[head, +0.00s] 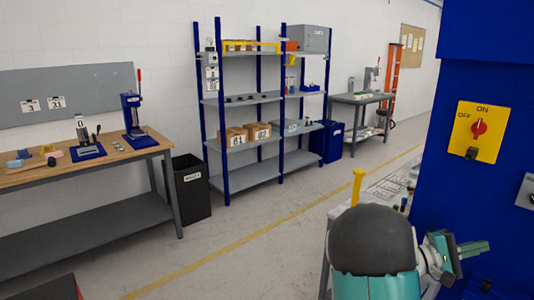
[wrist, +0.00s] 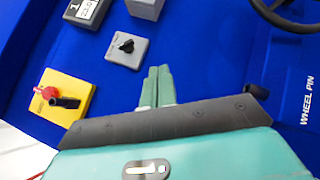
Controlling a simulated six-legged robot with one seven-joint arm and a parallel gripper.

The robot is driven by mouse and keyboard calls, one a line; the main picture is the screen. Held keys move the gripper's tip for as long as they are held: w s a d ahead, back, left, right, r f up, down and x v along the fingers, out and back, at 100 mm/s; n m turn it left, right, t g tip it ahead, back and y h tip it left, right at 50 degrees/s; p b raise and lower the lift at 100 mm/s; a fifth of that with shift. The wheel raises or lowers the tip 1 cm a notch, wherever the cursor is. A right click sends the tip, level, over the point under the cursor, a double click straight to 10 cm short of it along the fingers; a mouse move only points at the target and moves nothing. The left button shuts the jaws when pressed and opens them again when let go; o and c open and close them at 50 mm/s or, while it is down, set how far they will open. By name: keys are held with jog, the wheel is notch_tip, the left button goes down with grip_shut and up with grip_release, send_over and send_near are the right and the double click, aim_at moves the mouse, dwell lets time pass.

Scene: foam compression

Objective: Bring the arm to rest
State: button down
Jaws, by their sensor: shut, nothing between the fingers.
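My gripper (wrist: 158,85) shows in the wrist view with its two green fingers side by side, shut and empty. Behind the fingertips is the blue face of a machine (wrist: 205,45). A grey plate with a black knob (wrist: 126,47) is up and left of the fingertips, apart from them in the picture. In the head view my gripper (head: 475,248) is at the lower right, pointing right in front of the blue machine (head: 435,130). My teal arm with its dark rounded joint covers part of the view there.
A yellow ON/OFF switch plate with a red knob (head: 478,131) is on the machine; it also shows in the wrist view (wrist: 66,98). A wooden workbench (head: 90,160), a black bin (head: 188,190) and blue-post shelves (head: 240,140) stand along the wall. The floor between is clear.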

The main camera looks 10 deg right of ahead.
jog(key=s+a+f+m+t+y, duration=0.2)
jog(key=a+y, duration=0.3)
jog(key=a, duration=0.4)
jog(key=s+a+f+m+t+y, duration=0.1)
jog(key=s+a+f+y, duration=0.15)
jog(key=a+y, duration=0.45)
jog(key=s+a+r+t+y, duration=0.1)
jog(key=a+t+y, duration=0.3)
jog(key=a, duration=1.1)
jog(key=s+a+r+n+t+y, duration=0.1)
jog(key=s+a+r+t+y, duration=0.1)
jog(key=a, duration=1.3)
jog(key=r+t+y, duration=0.1)
jog(key=t+y, duration=0.1)
jog(key=t, duration=0.1)
jog(key=shift+a+n, duration=0.3)
jog(key=shift+d, duration=0.15)
